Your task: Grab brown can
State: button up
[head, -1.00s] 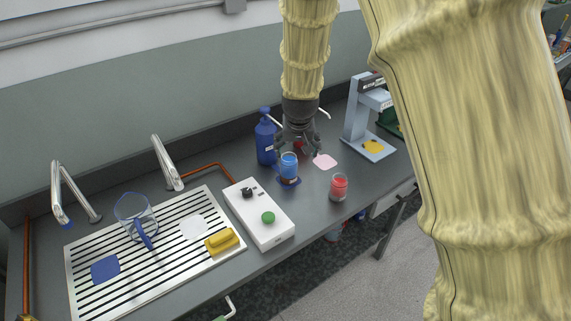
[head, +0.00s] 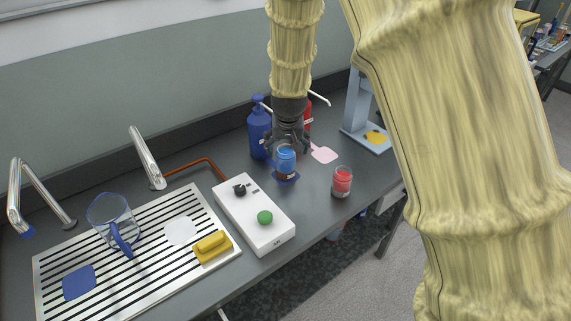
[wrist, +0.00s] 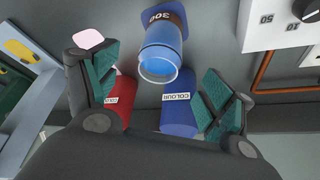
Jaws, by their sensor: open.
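I cannot make out a clearly brown can in either view. A blue see-through container (head: 285,161) stands upright on a small blue mat (head: 291,178) on the grey counter; a dark brownish patch shows low on it. In the wrist view this container (wrist: 160,52) lies beyond my fingers, its round end facing the camera. My gripper (head: 287,145) points down just above and behind the container in the head view. In the wrist view my gripper (wrist: 160,88) has its teal-padded fingers spread wide with nothing held between them.
A blue bottle (head: 258,135) and a red bottle (head: 306,112) stand close behind my gripper. A red-filled jar (head: 342,182) stands to the right. A white box (head: 250,210) with a green knob, a drain rack (head: 150,270) and a blue-grey stand (head: 357,115) flank the area.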

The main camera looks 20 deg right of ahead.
aim_at(286, 152)
jog(key=x, duration=0.4)
jog(key=shift+s+p+x, duration=0.15)
jog(key=shift+p+x, duration=0.35)
jog(key=shift+x, duration=0.85)
jog(key=shift+s+p+x, duration=0.15)
jog(key=shift+p+x, duration=0.35)
jog(key=shift+x, duration=0.85)
jog(key=shift+a+f, duration=0.15)
jog(key=c, duration=1.3)
